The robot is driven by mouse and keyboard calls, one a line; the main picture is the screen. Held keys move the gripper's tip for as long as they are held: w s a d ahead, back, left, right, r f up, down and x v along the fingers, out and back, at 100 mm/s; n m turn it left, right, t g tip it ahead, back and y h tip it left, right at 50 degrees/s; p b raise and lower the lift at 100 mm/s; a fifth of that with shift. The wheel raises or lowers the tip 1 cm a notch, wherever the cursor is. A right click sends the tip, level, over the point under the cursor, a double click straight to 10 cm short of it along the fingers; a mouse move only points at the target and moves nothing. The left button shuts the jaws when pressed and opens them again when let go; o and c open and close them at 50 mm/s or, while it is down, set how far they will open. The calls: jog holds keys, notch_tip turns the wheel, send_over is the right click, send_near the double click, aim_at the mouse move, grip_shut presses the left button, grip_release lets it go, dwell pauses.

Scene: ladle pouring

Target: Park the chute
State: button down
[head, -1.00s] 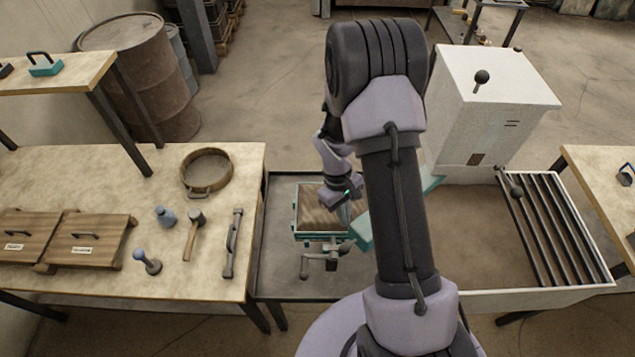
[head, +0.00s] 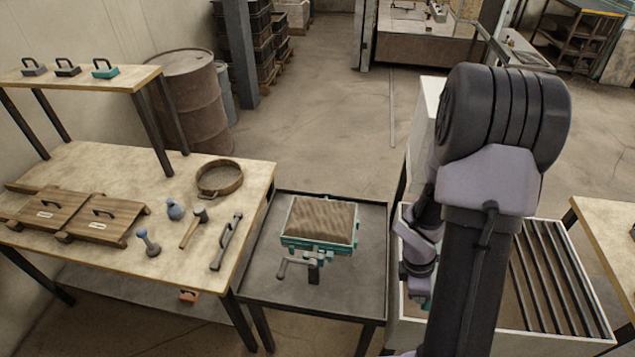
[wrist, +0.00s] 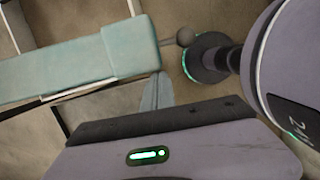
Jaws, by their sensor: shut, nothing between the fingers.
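The teal chute (wrist: 85,62) crosses the upper left of the wrist view, with a thin rod and a dark ball knob (wrist: 185,37) at its right end. My gripper (wrist: 156,92) is just below that end, fingers together with nothing between them; whether it touches the chute I cannot tell. In the head view a bit of teal (head: 420,290) shows beside my wrist, over the white-walled bin; my arm hides most of this area. The sand-filled flask with a teal frame (head: 318,222) stands on the dark cart, with no chute over it.
The dark cart (head: 262,260) is otherwise mostly clear. The left bench (head: 110,170) holds wooden boards, a ring sieve (head: 219,179), a mallet and other hand tools. A white-walled bin with dark bars (head: 555,270) lies on the right, partly behind my arm.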

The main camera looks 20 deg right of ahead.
jog(key=shift+s+d+n, duration=0.3)
jog(key=shift+s+d, duration=0.45)
jog(key=shift+d, duration=0.2)
jog(key=shift+s+d+b, duration=0.1)
jog(key=shift+b, duration=0.2)
jog(key=shift+d+r, duration=0.1)
jog(key=shift+r, duration=0.05)
jog(key=w+a+r+p, duration=0.3)
jog(key=a+r+p, duration=0.2)
jog(key=r, duration=0.4)
jog(key=shift+w+a+r+n, duration=0.2)
jog(key=shift+a+n, duration=0.1)
jog(key=shift+a, duration=0.25)
jog(key=shift+a, duration=0.1)
